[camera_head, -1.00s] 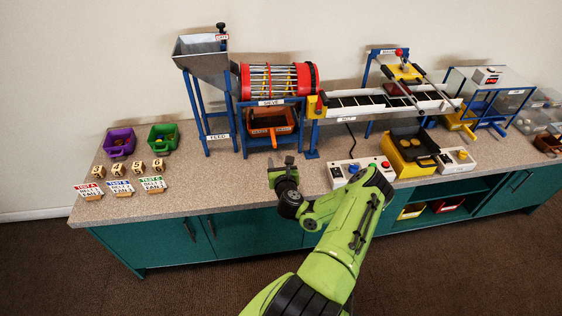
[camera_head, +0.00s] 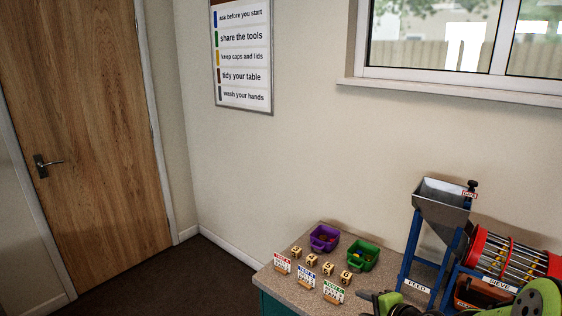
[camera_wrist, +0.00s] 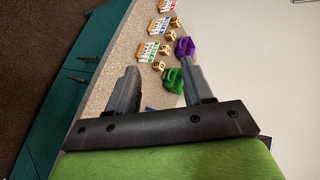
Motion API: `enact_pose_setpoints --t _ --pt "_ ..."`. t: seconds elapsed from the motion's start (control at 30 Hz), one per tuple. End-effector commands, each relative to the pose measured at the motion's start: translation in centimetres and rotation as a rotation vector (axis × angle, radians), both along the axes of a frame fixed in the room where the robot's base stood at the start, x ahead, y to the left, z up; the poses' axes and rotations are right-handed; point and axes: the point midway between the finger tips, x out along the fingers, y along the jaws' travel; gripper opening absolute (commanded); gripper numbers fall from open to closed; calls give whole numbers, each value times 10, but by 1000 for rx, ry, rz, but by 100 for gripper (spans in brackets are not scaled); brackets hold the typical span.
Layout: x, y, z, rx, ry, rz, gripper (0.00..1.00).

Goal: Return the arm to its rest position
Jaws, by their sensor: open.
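My gripper (camera_wrist: 162,92) is open and empty in the wrist view, its two grey fingers apart with the bench top beyond them. In the head view, part of my green arm (camera_head: 535,300) shows at the lower right corner, and the gripper tip is partly cut off at the bottom edge. The gripper appears to be above the bench near its front edge, to the right of the small cards and blocks. It touches nothing that I can see.
On the bench (camera_head: 290,292) stand a purple bin (camera_head: 324,238), a green bin (camera_head: 362,256), several numbered wooden blocks (camera_head: 327,268) and three test cards (camera_head: 307,277). The feed hopper (camera_head: 442,205) and red sieve drum (camera_head: 505,255) stand at right. A wooden door (camera_head: 90,150) is at left.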

Motion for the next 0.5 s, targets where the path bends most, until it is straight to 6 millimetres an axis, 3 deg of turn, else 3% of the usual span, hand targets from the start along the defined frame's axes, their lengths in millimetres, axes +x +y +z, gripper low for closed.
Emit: enact_pose_setpoints --t 0.03,0.2,0.37,0.5 --pt "-11 24 16 -143 22 122 51" --pt "-71 72 57 -569 108 458 51" --pt "-145 93 99 -888 156 678 51" --pt "-217 97 127 -1071 169 814 51"
